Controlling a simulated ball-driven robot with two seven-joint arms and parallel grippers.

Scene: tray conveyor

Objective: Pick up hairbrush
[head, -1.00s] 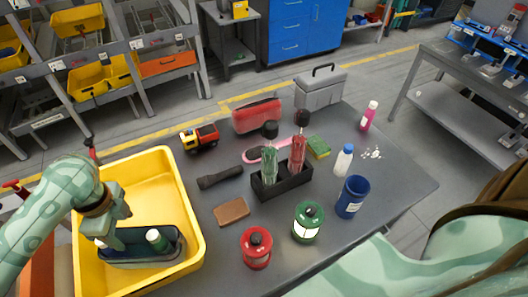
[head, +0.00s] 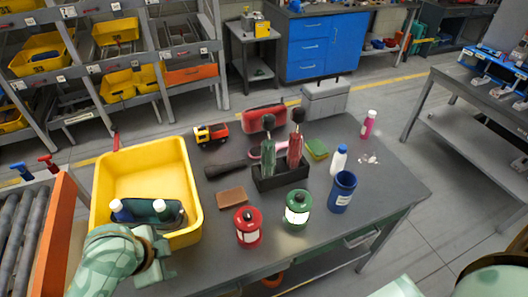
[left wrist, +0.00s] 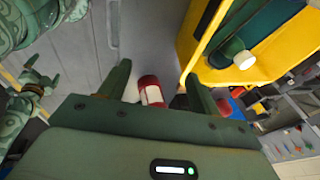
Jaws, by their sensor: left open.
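The pink hairbrush (head: 254,153) lies on the dark table, behind the black caddy; its dark bristles barely show and the caddy's bottles hide part of it. My left gripper (head: 170,261) is at the near side of the yellow bin, low in the head view, well left of and nearer than the hairbrush. In the left wrist view its two fingers (left wrist: 158,84) are apart with nothing held; a red lantern shows beyond them. The hairbrush is not seen there.
The yellow bin (head: 189,222) holds a dark caddy with bottles. The black caddy (head: 281,181) with two tall bottles, a dark brush-like tool (head: 226,168), a brown block (head: 231,197), a red lantern (head: 248,229), a green lantern (head: 297,208) and a blue cup (head: 343,192) crowd the table.

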